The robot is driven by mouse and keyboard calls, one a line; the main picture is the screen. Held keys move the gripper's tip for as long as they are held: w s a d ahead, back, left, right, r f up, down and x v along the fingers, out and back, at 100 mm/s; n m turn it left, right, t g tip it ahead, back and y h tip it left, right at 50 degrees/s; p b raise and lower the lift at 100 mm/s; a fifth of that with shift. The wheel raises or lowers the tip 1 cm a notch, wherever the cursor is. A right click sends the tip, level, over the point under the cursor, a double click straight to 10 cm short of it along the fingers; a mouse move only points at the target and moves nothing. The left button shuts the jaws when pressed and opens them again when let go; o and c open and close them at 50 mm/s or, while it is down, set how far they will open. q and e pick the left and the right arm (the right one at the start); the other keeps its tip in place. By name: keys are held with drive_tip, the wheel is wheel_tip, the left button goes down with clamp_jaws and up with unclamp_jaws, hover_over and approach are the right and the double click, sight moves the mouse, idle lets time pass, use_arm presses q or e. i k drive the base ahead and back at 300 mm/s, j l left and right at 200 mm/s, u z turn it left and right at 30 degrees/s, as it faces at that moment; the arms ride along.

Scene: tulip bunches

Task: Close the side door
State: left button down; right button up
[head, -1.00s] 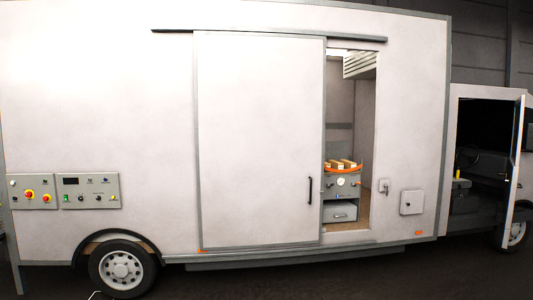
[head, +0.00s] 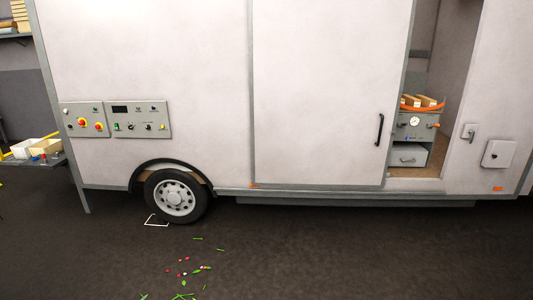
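The side door (head: 318,110) is a large pale sliding panel on the truck's side. It stands partly open, with a doorway gap (head: 452,90) to its right. A black upright handle (head: 379,129) sits near the door's right edge. A latch plate (head: 469,131) is on the wall to the right of the gap. Through the gap I see a grey machine (head: 415,123) with an orange rim and a gauge. Neither of my grippers shows in the head view.
Control panels (head: 141,119) are on the truck wall above a wheel (head: 175,197). Green and red bits (head: 190,271) lie on the dark floor in front. A shelf with white bins (head: 35,150) stands at the far left. The floor before the door looks clear.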

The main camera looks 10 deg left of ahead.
sight(328, 78)
drive_tip(key=i+j+u, duration=0.1)
drive_tip(key=i+u, duration=0.35)
drive_tip(key=i, duration=1.55)
